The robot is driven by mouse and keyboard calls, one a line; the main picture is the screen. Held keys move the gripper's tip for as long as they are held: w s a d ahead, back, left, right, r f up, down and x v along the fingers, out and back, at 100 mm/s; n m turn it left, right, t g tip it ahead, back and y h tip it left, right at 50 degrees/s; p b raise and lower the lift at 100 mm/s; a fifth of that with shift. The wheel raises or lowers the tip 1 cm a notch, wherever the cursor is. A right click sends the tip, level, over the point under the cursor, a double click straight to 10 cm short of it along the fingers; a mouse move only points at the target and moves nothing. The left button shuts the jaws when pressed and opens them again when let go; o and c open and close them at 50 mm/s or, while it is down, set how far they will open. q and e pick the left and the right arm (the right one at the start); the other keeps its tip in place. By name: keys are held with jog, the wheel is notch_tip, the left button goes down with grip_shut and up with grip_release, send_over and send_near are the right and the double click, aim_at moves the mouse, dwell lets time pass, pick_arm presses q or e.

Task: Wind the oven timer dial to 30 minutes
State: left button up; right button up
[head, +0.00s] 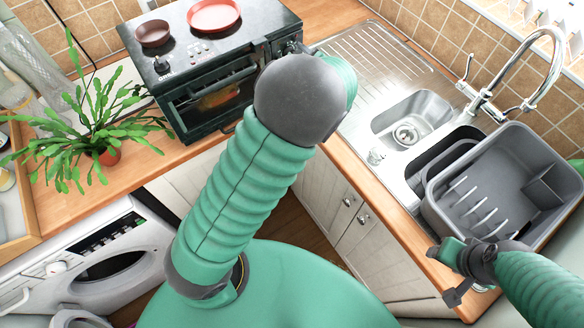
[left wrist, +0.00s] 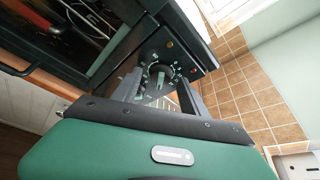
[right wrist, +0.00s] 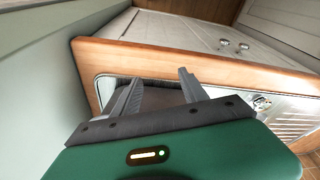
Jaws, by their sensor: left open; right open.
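The small black oven (head: 215,85) stands on the counter at the upper left of the head view. Its timer dial (left wrist: 159,75), a dark round knob with pale marks around it, shows in the left wrist view on the black front panel. My left gripper (left wrist: 163,84) is open, with a finger on either side of the dial. I cannot tell whether they touch it, or which mark it points at. In the head view my left gripper (head: 300,48) is mostly hidden behind my wrist, and the dial is hidden too. My right gripper (right wrist: 158,88) is open and empty near a wooden counter edge.
Two red-brown pans (head: 214,15) sit on top of the oven. A leafy plant (head: 95,125) stands left of it. The steel sink (head: 410,118) with its tap lies to the right, and a grey dish rack (head: 500,190) stands close to my right arm.

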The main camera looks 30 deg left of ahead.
jog(key=shift+x, duration=0.8)
pick_arm(q)
jog(key=v, duration=1.7)
pick_arm(e)
jog(key=shift+s+f, duration=0.2)
jog(key=shift+f, duration=0.1)
jog(key=shift+w+p+v, duration=0.15)
jog(key=shift+p+v, duration=0.4)
jog(key=shift+v, duration=0.05)
jog(key=shift+w+p+v, duration=0.15)
jog(key=shift+p+v, duration=0.35)
jog(key=shift+v, duration=0.15)
pick_arm(q)
jog(key=s+a+f+n+g+h+p, duration=0.35)
jog(key=s+f+n+g, duration=0.3)
jog(key=s, duration=0.35)
jog(key=s+d+n+h+p, duration=0.4)
jog(key=s+d+n+h, duration=0.1)
jog(key=d+n+h, duration=0.1)
jog(key=shift+s+f+n+h, duration=0.2)
jog(key=shift+f+n+h, duration=0.15)
jog(key=shift+n, duration=0.4)
pick_arm(e)
jog(key=w+v, duration=0.1)
jog(key=v, duration=0.6)
jog(key=shift+w+r, duration=0.25)
jog(key=shift+r, duration=0.3)
